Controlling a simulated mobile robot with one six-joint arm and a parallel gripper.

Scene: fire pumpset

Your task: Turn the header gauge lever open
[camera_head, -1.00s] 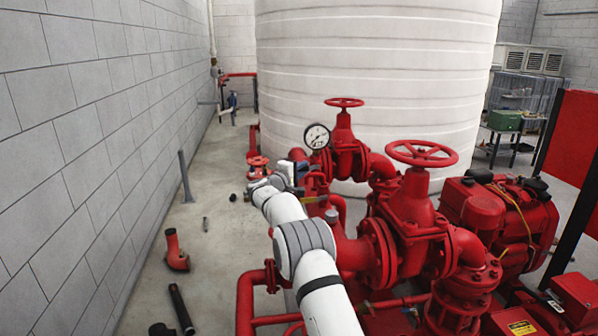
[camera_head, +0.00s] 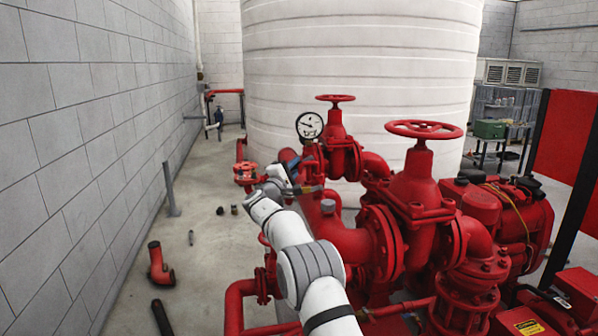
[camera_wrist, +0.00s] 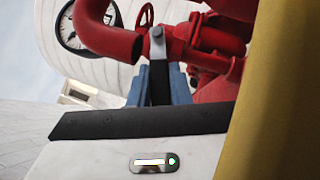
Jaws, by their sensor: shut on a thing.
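The round white-faced gauge (camera_head: 309,125) stands on red piping in front of the tank. It also shows at the upper left of the wrist view (camera_wrist: 72,27). Below the curved red gauge pipe (camera_wrist: 104,30) is a small red valve with a grey bolt head (camera_wrist: 157,33). Its dark lever (camera_wrist: 158,80) runs from the bolt down between the blue fingers of my gripper (camera_wrist: 168,84). The fingers are shut on the lever. In the head view my gripper (camera_head: 291,166) is small beside the red pipe under the gauge, and the lever cannot be made out.
Large red valves with handwheels (camera_head: 424,130) (camera_head: 335,98) stand right of and behind the gripper. A yellow surface (camera_wrist: 275,100) fills the wrist view's right edge.

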